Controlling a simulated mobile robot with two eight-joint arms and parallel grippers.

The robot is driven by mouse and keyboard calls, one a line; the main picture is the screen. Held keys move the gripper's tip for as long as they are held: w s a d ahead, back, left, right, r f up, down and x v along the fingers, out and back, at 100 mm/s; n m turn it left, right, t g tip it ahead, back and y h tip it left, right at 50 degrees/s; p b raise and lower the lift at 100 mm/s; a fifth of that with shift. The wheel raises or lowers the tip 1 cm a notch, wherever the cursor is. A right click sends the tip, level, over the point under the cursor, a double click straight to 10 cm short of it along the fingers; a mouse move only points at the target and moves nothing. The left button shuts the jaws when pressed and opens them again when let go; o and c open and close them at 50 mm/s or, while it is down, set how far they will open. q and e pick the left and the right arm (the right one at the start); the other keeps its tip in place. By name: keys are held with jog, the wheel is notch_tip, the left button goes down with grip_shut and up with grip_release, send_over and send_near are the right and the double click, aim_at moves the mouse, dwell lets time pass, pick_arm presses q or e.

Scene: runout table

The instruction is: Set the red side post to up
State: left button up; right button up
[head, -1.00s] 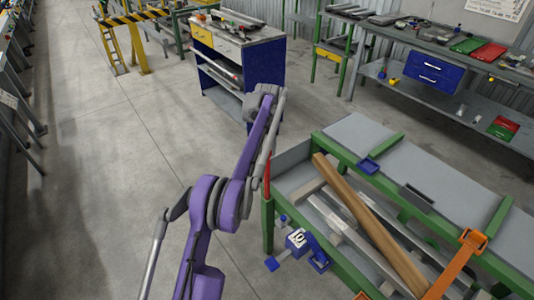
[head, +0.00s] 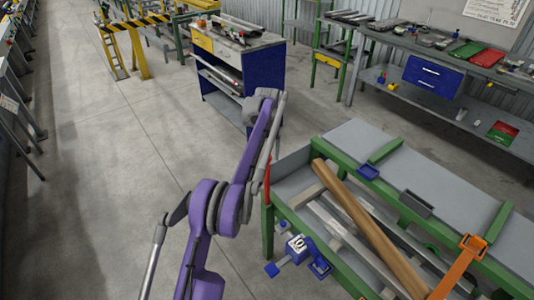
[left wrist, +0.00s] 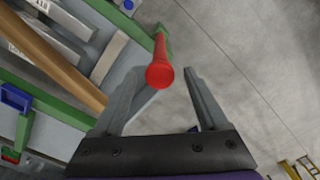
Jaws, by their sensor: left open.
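The red side post (head: 267,178) stands at the near left corner of the green-framed runout table (head: 268,228), roughly upright in the head view. In the left wrist view the red post (left wrist: 160,75) points its round end toward the camera. My left gripper (left wrist: 172,80) is open, with its two grey fingers apart around the post's end; the post lies closer to the left finger. I cannot tell whether they touch. In the head view my purple left arm reaches to the post, and its fingers are not clear there. My right gripper is not in view.
A long wooden beam (head: 365,220) and metal bars lie on the table. Blue parts (head: 318,267) stick out from its near side, and an orange bracket (head: 472,245) is at right. A workbench (head: 235,42) stands behind. The floor (head: 120,190) at left is clear.

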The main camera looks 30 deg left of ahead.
pick_arm(q)
notch_tip(320, 180, up, 11)
jog(key=p, duration=0.2)
jog(key=shift+f, duration=0.15)
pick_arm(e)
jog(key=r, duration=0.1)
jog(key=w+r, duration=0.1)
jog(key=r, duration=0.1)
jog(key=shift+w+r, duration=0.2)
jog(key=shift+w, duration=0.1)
pick_arm(q)
jog(key=s+d+r+m+t, duration=0.1)
jog(key=s+d+r, duration=0.2)
jog(key=s+d, duration=0.3)
jog(key=s+d+r+m+t, duration=0.1)
jog(key=s+d+r+t, duration=0.15)
jog(key=s+d, duration=0.4)
jog(key=s+d+f+m, duration=0.1)
jog(key=s+d+f, duration=0.2)
jog(key=s, duration=0.4)
jog(key=s+d+f+t, duration=0.1)
jog(key=s+d+f, duration=0.1)
jog(key=s+f, duration=0.4)
jog(key=s+d+f+m+t, duration=0.1)
jog(key=s+d+f, duration=0.2)
jog(key=s, duration=0.7)
jog(key=shift+d+f+m, duration=0.3)
jog(key=shift+f, duration=0.35)
